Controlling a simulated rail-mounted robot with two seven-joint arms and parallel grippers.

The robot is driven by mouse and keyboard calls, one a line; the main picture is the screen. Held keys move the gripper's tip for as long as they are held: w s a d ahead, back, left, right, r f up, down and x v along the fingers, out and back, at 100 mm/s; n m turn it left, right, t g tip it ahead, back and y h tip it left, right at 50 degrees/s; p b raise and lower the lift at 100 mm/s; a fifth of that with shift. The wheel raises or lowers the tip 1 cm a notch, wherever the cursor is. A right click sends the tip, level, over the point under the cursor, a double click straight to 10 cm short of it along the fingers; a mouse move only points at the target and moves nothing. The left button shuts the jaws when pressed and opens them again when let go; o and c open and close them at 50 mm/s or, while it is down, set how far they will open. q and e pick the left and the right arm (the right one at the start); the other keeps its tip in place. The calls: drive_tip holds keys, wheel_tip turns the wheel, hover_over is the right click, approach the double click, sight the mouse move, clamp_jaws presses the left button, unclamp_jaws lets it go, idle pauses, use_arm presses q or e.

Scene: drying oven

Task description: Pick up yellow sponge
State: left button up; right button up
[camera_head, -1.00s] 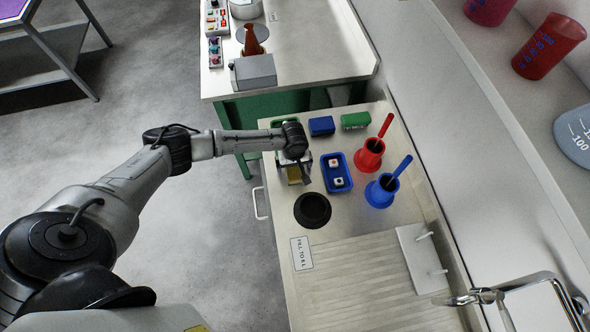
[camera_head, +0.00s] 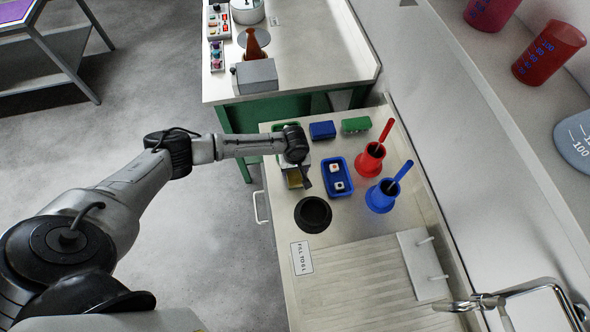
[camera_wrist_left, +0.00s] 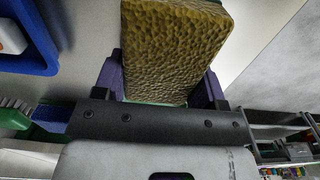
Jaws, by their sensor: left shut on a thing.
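The yellow sponge (camera_wrist_left: 172,45) fills the top middle of the left wrist view, its rough porous face toward the camera. A small part of the sponge (camera_head: 294,181) shows in the head view under my left wrist, at the left edge of the counter. My left gripper (camera_head: 300,178) is shut on the sponge, with one purple finger on each side of it in the left wrist view (camera_wrist_left: 163,80). Whether the sponge is clear of the counter I cannot tell. My right gripper is in neither view.
Just right of the gripper is a blue tray (camera_head: 327,178) with two small white items. Blue (camera_head: 322,130) and green (camera_head: 356,125) blocks lie behind it. Red (camera_head: 369,160) and blue (camera_head: 380,197) holders with handles stand to the right. A dark round bowl (camera_head: 313,228) sits in front.

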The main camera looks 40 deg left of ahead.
use_arm(q)
drive_tip(key=r, duration=0.3)
drive_tip(key=r+p, duration=0.1)
drive_tip(key=shift+d+r, duration=0.25)
drive_tip(key=shift+d, duration=0.1)
drive_tip(key=w+d+r, duration=0.1)
drive_tip(key=d+r, duration=0.5)
drive_tip(key=d, duration=0.5)
drive_tip(key=shift+r+p, duration=0.2)
drive_tip(key=shift+p, duration=0.2)
